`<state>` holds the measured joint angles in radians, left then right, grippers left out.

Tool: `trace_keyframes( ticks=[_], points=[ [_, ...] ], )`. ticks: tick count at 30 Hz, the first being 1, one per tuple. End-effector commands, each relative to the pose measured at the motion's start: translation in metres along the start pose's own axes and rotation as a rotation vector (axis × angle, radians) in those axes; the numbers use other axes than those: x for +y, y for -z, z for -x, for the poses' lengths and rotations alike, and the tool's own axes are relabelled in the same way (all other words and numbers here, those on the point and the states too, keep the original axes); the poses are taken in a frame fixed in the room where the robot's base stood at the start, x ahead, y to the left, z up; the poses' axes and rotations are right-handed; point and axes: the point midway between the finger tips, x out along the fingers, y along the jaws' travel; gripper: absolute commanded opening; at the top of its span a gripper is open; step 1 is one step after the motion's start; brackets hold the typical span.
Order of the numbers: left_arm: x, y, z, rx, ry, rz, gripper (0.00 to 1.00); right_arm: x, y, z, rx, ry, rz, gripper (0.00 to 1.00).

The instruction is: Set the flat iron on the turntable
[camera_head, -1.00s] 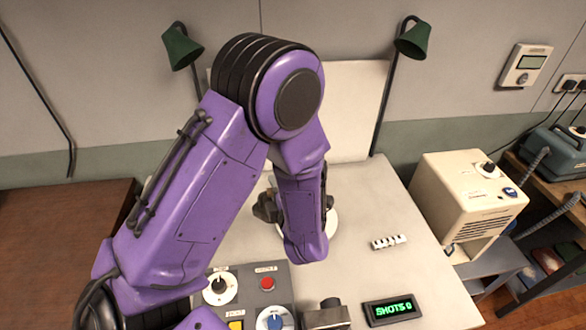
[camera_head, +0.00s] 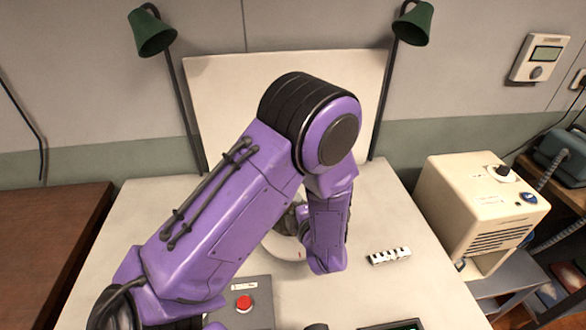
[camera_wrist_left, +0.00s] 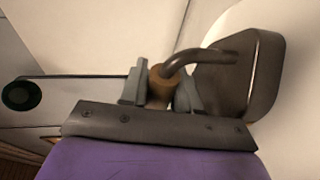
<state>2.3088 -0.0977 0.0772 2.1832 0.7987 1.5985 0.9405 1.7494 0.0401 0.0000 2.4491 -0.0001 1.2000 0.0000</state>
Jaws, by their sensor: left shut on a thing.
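The flat iron (camera_wrist_left: 238,75) is a dark grey metal block with a bent metal bar and a brown wooden grip (camera_wrist_left: 160,80), seen in the left wrist view. My left gripper (camera_wrist_left: 160,92) is shut on that grip, a finger on each side. In the head view the turntable (camera_head: 278,248) is a pale round disc on the white table, partly covered by my purple left arm. The arm hides most of the gripper and iron there; only a dark part shows above the disc. I cannot tell whether the iron touches the disc. My right gripper is not in view.
Green lamps (camera_head: 152,32) on dark stands flank a white backboard (camera_head: 225,100). A small black-and-white strip (camera_head: 389,256) lies right of the turntable. A control panel with a red button (camera_head: 244,304) is in front. A cream machine (camera_head: 480,215) stands at the right.

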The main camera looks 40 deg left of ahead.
Motion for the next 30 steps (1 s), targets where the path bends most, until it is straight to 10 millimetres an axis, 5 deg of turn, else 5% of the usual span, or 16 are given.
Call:
trace_keyframes(
  ticks=[7, 8, 10, 20, 30],
  points=[
    [-0.003, 0.000, 0.000, -0.002, 0.003, -0.002, 0.00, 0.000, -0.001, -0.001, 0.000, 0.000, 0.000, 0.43],
    [-0.004, 0.000, 0.001, -0.003, 0.007, -0.005, 0.37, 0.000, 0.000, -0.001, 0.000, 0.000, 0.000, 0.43],
    [-0.003, 0.001, 0.001, -0.002, 0.006, -0.005, 0.56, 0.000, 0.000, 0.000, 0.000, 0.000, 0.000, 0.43],
    [0.001, 0.002, 0.002, -0.001, 0.006, -0.004, 0.56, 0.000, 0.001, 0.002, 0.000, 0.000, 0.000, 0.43],
    [-0.003, 0.001, 0.079, -0.004, 0.005, -0.001, 0.56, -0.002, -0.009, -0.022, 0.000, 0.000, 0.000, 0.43]
  ],
)
